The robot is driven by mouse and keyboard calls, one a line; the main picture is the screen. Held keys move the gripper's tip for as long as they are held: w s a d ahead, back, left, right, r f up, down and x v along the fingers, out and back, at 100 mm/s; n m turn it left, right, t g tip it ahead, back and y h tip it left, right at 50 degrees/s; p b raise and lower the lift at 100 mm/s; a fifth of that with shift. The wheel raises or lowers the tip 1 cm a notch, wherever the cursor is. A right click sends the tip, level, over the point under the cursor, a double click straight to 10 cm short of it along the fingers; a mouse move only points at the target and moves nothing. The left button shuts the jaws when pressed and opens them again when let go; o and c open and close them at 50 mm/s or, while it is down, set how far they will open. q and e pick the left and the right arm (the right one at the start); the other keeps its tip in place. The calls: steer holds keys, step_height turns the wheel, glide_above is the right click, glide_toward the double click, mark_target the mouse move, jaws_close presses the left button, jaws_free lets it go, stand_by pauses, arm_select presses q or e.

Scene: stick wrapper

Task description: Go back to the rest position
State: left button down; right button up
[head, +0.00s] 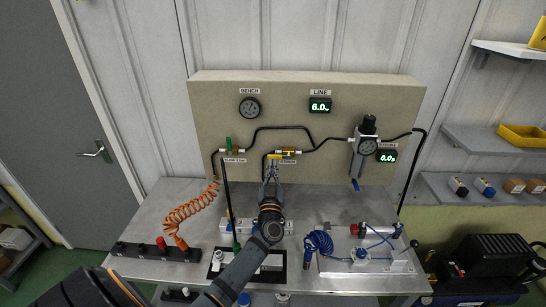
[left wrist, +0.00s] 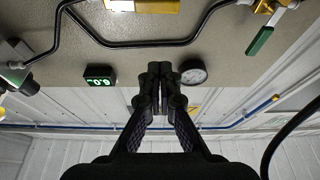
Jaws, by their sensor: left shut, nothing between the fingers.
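My left gripper (head: 271,165) is in front of the board, just below the yellow-bodied valve (head: 285,153) on the black line. In the left wrist view my left gripper (left wrist: 160,68) has its fingers together with nothing between them. The yellow fitting (left wrist: 155,5) shows at the top edge of that view, apart from the fingertips. My left arm reaches in from the lower left across the bench. My right gripper is in neither view.
The bench (head: 165,205) holds an orange coiled hose (head: 190,211), a blue coil (head: 318,242) and fixtures. A black machine (head: 490,262) stands at right.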

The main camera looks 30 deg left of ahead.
arm_select(q)
steer(key=shift+v, duration=0.85)
